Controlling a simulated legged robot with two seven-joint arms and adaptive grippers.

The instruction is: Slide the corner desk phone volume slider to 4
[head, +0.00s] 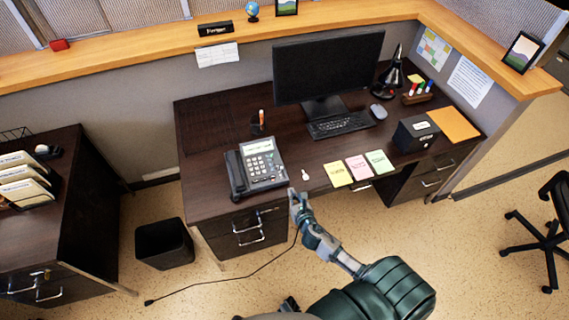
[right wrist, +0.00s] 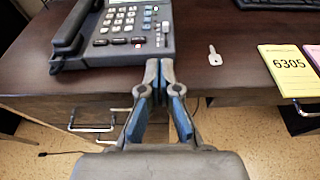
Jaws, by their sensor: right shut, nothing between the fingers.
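The desk phone (head: 257,165) is dark grey with a handset on its left side, and it sits at the front left of the corner desk. In the right wrist view the phone (right wrist: 118,50) fills the upper left, with a small light slider knob (right wrist: 165,27) near its right edge. The slider's markings are too small to read. My right gripper (head: 293,194) is shut and empty at the desk's front edge. In the right wrist view its fingertips (right wrist: 159,66) appear just in front of the phone's front right corner; contact cannot be told. My left gripper is not in view.
A small key-shaped white item (right wrist: 215,56) lies right of the phone. Sticky note pads (head: 338,174), a keyboard (head: 340,125) and a monitor (head: 328,70) stand farther right and back. A bin (head: 164,244) stands on the floor.

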